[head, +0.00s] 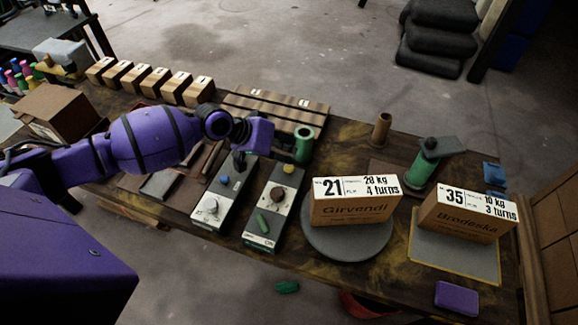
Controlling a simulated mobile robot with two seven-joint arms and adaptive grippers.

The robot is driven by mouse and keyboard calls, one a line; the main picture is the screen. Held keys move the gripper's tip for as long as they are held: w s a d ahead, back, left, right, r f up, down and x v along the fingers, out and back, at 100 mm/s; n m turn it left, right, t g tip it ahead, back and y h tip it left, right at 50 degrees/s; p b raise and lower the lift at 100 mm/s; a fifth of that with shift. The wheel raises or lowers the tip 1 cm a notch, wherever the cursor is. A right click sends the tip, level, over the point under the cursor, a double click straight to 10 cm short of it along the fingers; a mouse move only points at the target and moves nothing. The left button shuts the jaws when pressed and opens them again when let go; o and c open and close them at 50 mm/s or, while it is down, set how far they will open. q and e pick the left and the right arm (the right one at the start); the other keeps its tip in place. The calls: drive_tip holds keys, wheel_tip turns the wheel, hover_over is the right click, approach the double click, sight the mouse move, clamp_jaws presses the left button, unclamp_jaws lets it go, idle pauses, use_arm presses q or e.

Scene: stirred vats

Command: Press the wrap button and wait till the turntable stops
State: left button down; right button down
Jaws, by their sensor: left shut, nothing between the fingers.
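My left gripper (239,161) is shut and empty, with its tips pointing down over the upper end of a control box (210,226). This box has a blue button (225,181) and a pale round knob (211,206). The fingertips look just above and beside the blue button; I cannot tell whether they touch anything. A second control box (262,241) has a yellow-brown knob (289,168) and a green handle (263,223). The round grey turntable (345,250) carries a carton (350,208) marked 21, Girvendi, 4 turns. My right gripper is not in view.
A carton (465,223) marked 35, Brodeska, 3 turns, stands on a grey plate (455,260) at right. Green cylinders stand behind the boxes (304,145) and at the back right (421,170). Several small wooden blocks line the back edge. A purple block (456,298) lies front right.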

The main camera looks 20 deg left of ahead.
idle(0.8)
use_arm(q)
drive_tip(key=shift+f, duration=0.45)
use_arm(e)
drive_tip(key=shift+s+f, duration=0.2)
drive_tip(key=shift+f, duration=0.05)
